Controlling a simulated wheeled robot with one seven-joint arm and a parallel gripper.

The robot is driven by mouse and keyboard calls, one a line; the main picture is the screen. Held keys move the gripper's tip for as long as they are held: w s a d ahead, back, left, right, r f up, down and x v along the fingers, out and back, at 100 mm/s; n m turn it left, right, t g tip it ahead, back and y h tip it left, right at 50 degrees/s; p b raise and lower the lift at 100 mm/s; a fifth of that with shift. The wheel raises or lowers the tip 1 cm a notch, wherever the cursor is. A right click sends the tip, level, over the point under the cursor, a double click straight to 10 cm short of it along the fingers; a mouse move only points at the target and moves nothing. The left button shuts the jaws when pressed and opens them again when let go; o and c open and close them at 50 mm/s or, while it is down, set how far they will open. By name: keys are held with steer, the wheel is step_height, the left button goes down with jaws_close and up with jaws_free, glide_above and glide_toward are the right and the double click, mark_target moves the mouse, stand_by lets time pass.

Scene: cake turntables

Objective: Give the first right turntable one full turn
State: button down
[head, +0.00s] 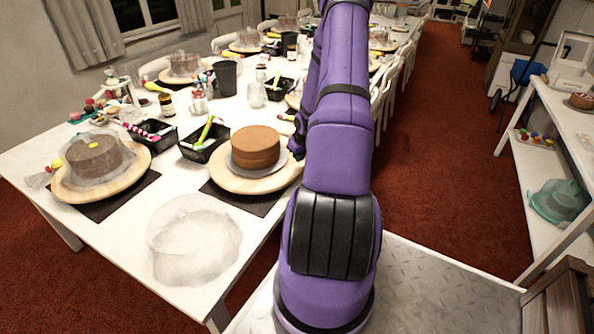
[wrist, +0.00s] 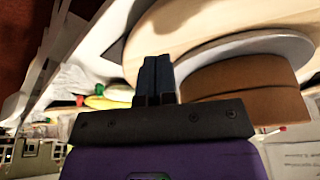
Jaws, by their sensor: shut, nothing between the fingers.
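The first right turntable (head: 232,184) is a round pale wooden disc near the front table corner. A brown cake (head: 255,148) sits on it on a thin grey board. In the wrist view the turntable (wrist: 205,22) fills the top, with the board's edge (wrist: 225,52) and the cake (wrist: 245,88) at the right. My gripper (wrist: 155,62) is shut and empty, its dark fingertips close to the turntable's rim. I cannot tell whether they touch it. In the head view my arm hides most of the gripper, to the right of the turntable.
A second turntable (head: 72,192) with a covered cake stands at the left. A clear dome (head: 195,240) lies on the white table in front. Black trays (head: 203,142) with tools stand behind. White chairs (head: 385,95) line the table's right side, beside open red floor (head: 450,150).

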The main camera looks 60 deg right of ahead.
steer(key=a, duration=0.2)
steer(key=s+a, duration=0.1)
steer(key=a, duration=0.5)
steer(key=shift+s+a, duration=0.15)
steer(key=shift+a, duration=0.1)
steer(key=w+a, duration=0.4)
steer(key=a, duration=0.1)
steer(key=w+a, duration=0.2)
steer(key=a, duration=0.1)
